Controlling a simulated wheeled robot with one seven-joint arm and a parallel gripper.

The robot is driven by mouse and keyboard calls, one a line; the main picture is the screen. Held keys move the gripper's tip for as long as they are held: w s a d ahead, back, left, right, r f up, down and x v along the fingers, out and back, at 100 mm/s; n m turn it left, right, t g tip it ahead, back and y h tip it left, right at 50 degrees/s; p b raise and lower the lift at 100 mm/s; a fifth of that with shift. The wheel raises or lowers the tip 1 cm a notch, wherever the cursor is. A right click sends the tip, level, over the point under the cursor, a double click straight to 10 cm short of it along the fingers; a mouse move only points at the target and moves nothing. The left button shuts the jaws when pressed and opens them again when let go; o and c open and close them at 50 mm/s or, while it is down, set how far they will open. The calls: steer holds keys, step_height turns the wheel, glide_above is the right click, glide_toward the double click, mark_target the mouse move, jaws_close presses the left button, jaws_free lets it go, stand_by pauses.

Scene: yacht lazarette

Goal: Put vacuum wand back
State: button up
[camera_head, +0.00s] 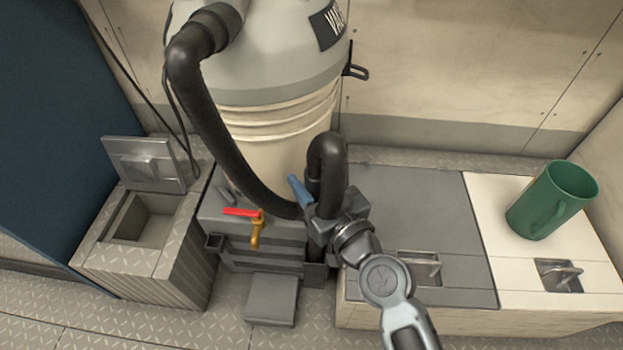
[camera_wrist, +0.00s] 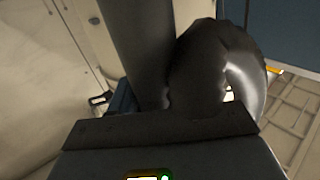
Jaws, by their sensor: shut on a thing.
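The large vacuum canister (camera_head: 275,100) stands at the back, with a thick black hose (camera_head: 210,120) running from its top down to my gripper. My gripper (camera_head: 325,222) is shut on the vacuum wand, whose black bent upper part (camera_head: 328,155) rises above the jaws. The wand's lower end is hidden by my gripper and the grey base. In the wrist view the dark curved hose or wand (camera_wrist: 205,70) fills the middle, just beyond the gripper body. The jaw contact itself is hidden there. A slot-like grey holder (camera_head: 315,272) sits just below my gripper at the base front.
A red lever (camera_head: 241,212) on a brass valve is left of my gripper, and a blue handle (camera_head: 299,191) is close beside it. An open-lidded bin (camera_head: 150,222) stands left. The grey hatch (camera_head: 420,210) is bare.

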steer(key=shift+f+b, duration=1.1)
steer(key=shift+b, duration=0.05)
stand_by(0.4)
steer(key=o, duration=1.1)
steer(key=shift+f, duration=0.1)
steer(key=shift+s+d, duration=0.1)
steer(key=shift+s, duration=0.05)
steer(key=shift+b+v, duration=0.65)
steer(key=shift+v, duration=3.1)
